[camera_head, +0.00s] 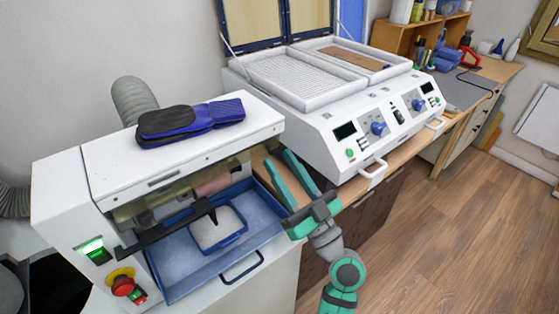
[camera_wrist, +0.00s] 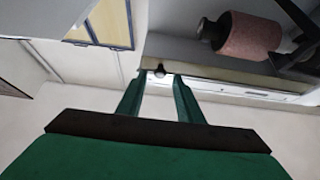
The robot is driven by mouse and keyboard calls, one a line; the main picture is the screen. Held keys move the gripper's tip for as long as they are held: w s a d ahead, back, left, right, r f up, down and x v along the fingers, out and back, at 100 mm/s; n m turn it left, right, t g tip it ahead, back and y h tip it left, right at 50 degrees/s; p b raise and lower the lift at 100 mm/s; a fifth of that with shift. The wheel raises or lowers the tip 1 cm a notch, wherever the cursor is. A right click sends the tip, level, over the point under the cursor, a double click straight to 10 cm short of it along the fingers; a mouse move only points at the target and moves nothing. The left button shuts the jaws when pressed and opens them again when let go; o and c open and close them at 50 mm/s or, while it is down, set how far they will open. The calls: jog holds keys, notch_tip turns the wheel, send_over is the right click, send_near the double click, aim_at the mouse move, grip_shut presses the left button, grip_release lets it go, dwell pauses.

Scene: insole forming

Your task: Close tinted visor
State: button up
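The tinted visor (camera_head: 150,206) is a brownish see-through strip under the front edge of the white machine's top. It appears raised, with the machine's front open below it. In the wrist view I see what looks like its brownish strip (camera_wrist: 225,78), with a small dark knob (camera_wrist: 159,71) at one end. My gripper (camera_head: 279,160) is at the right end of the machine's opening.
A pink roller (camera_head: 213,182) and a black bar (camera_head: 170,232) sit at the opening, above a blue tray (camera_head: 180,267). A white heating unit (camera_head: 325,130) stands close on the right. Open floor lies further right.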

jog(key=v, duration=0.9)
jog(key=shift+s+f, duration=0.1)
jog(key=s+a+f+m+g+h, duration=0.1)
jog(key=s+a+f+m+h, duration=0.15)
jog(key=f+m+h, duration=0.65)
jog(key=s+a+f+m+g+h, duration=0.15)
jog(key=s+f+h, duration=0.25)
jog(key=f, duration=1.2)
jog(key=s+a+f+n+g+h, duration=0.1)
jog(key=s+a+n+g, duration=0.1)
jog(key=s, duration=2.2)
jog(key=shift+a+f+n, duration=0.25)
jog(key=shift+a+n, duration=0.3)
jog(key=shift+n, duration=0.1)
jog(key=shift+a, duration=0.1)
